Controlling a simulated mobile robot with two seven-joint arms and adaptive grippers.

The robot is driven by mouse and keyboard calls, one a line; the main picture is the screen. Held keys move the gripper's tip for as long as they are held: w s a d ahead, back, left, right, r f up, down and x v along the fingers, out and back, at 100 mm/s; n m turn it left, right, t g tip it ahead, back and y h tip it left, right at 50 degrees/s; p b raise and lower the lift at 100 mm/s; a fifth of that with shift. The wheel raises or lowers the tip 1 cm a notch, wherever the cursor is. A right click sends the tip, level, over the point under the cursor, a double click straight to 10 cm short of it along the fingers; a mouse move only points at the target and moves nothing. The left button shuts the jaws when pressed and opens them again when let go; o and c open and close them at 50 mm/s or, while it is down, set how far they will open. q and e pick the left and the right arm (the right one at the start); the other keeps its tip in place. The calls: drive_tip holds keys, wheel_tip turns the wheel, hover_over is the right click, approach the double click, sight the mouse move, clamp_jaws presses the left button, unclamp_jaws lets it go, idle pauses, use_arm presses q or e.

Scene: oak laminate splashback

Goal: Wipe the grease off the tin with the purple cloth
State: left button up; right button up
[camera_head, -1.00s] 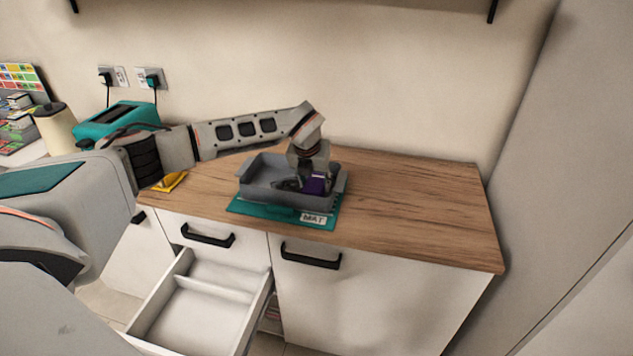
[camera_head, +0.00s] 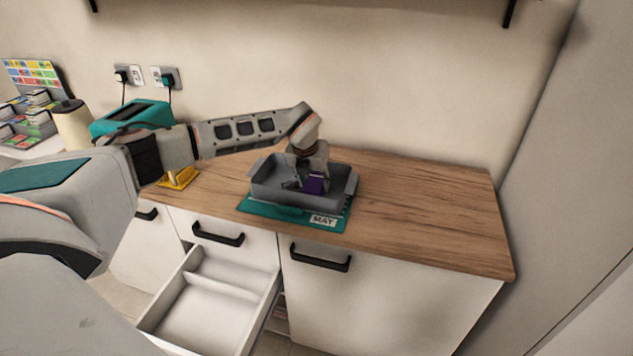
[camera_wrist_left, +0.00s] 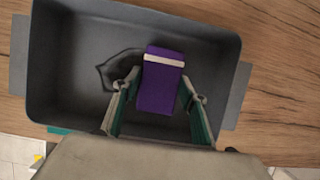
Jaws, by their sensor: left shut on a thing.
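The tin (camera_head: 270,193) is a grey rectangular pan on a teal mat (camera_head: 265,208) on the wooden counter. My left gripper (camera_head: 309,182) reaches down inside the tin, shut on the purple cloth (camera_head: 315,185). In the left wrist view the folded purple cloth (camera_wrist_left: 160,88), with a white stripe, sits between the fingers of my left gripper (camera_wrist_left: 158,92) over the tin's floor. A dark outlined grease patch (camera_wrist_left: 117,68) shows on the floor of the tin (camera_wrist_left: 70,75), left of the cloth and partly beside the left finger. My right gripper is not in view.
An open white drawer (camera_head: 215,310) stands out below the counter's left part. A yellow object (camera_head: 178,179) and a teal toaster (camera_head: 132,116) are left of the tin. The counter (camera_head: 430,205) right of the tin is clear.

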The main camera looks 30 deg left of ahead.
use_arm(q)
drive_tip(key=shift+s+a+f, duration=0.1)
drive_tip(key=shift+s+a, duration=0.2)
drive_tip(key=shift+a, duration=0.6)
drive_tip(key=shift+a, duration=0.1)
drive_tip(key=shift+s+a, duration=0.25)
drive_tip(key=shift+a, duration=0.65)
drive_tip(key=shift+a, duration=0.1)
drive_tip(key=shift+s+a+p, duration=0.2)
drive_tip(key=shift+a+p, duration=0.1)
drive_tip(key=shift+a, duration=0.5)
drive_tip(key=shift+a, duration=0.1)
drive_tip(key=shift+s+a, duration=0.25)
drive_tip(key=shift+a, duration=0.65)
drive_tip(key=shift+a, duration=0.1)
